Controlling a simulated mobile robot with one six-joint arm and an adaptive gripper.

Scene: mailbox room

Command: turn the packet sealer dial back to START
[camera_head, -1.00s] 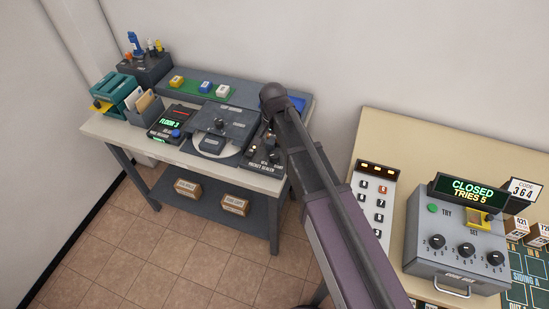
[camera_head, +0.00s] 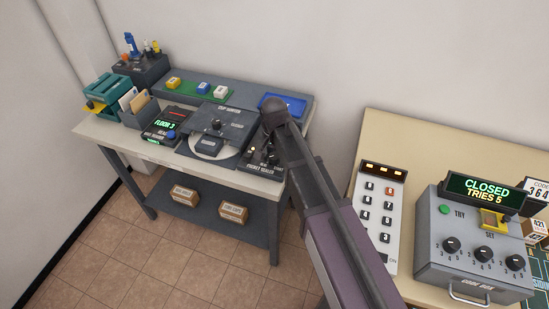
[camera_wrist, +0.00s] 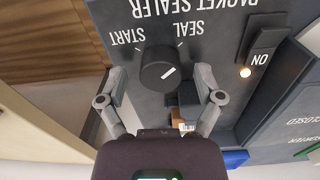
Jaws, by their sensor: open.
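The packet sealer (camera_wrist: 215,25) is a dark panel, upside down in the wrist view, lettered PACKET SEALER, SEAL and START. Its round black dial (camera_wrist: 158,70) has a white pointer line slanting toward the right, on the SEAL side and away from START. My gripper (camera_wrist: 160,76) is open, with one finger at each side of the dial and visible gaps between. I cannot tell whether the fingertips are level with the dial. In the head view the sealer (camera_head: 250,160) is partly hidden behind my arm, and my gripper is not seen.
A lit ON switch (camera_wrist: 261,50) is beside the dial. The cup sorter (camera_head: 219,128) adjoins the sealer, with a blue tray (camera_head: 285,105) behind. A keypad (camera_head: 380,215) and a code box (camera_head: 475,245) reading CLOSED, TRIES 5 stand on the right table.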

